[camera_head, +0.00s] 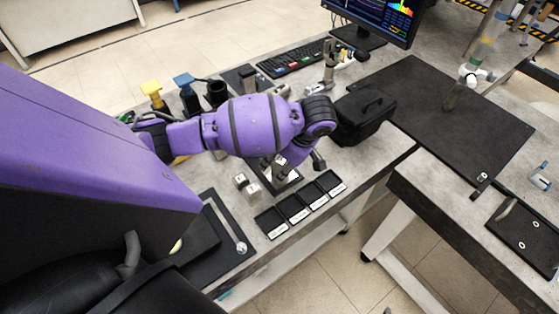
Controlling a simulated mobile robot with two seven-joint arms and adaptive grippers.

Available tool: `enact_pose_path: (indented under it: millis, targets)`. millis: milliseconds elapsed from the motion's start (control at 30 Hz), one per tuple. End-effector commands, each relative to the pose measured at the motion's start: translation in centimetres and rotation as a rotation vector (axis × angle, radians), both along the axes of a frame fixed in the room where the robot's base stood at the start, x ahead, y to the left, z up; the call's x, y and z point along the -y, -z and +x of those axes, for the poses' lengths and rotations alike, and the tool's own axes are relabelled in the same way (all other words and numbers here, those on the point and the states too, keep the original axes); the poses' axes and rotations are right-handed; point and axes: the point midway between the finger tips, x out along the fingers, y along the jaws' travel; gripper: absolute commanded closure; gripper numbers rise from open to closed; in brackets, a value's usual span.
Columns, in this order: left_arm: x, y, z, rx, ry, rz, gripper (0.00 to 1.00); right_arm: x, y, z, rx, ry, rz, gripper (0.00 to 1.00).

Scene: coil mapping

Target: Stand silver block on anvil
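Two small silver blocks stand side by side on the bench left of the labelled trays: one at the back (240,180) and one in front (253,191). I cannot tell which of them, if either, the task means. My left arm comes in from the left and bends down over the bench. My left gripper (283,167) points down behind the trays, right of the blocks and apart from them. Below it is a dark base with a bright metal top (287,180), possibly the anvil, partly hidden by the gripper. The finger gap is too small to read. My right gripper does not show.
Several black labelled trays (293,208) line the front edge. A black case (363,118) stands to the right, beside a large black mat (450,115). A keyboard (292,58) and monitor (380,15) are behind. A dark board (222,248) lies at the front left.

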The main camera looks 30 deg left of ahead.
Motion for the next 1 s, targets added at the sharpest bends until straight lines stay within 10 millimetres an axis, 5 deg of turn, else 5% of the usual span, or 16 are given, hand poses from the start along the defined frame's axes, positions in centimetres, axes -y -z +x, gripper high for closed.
enact_pose_path:
  millis: [367, 1000]
  targets:
    - [0.2, -0.5, 0.0, 0.0, 0.001, -0.001, 0.55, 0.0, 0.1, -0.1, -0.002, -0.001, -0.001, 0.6]
    - [4.2, -10.5, 0.1, 0.002, 0.002, 0.001, 0.55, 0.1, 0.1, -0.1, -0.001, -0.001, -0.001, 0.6]
